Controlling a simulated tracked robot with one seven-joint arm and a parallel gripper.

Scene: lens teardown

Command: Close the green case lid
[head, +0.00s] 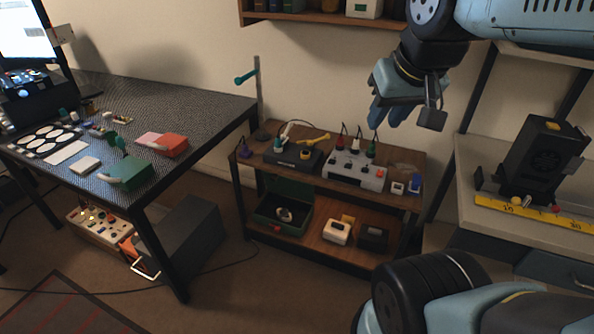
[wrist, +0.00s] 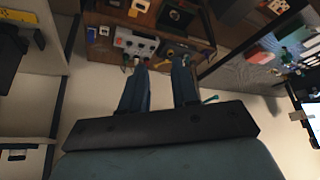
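The green case (head: 268,222) sits on the lower shelf of the small wooden rack. Its lid (head: 289,188) stands raised at the back, and a pale ring-shaped part lies inside. In the wrist view the case (wrist: 180,31) shows near the top edge, partly cut off. My gripper (head: 388,118) is high above the rack's right end, up and to the right of the case and far from it. In the wrist view my gripper (wrist: 159,75) has its two fingers apart with nothing between them.
The rack's upper shelf (head: 408,160) overhangs the case and carries a grey device (head: 353,172) and tools. A white box (head: 337,232) and a dark box (head: 373,238) stand right of the case. A table (head: 215,99) is at left, a bench (head: 487,165) at right.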

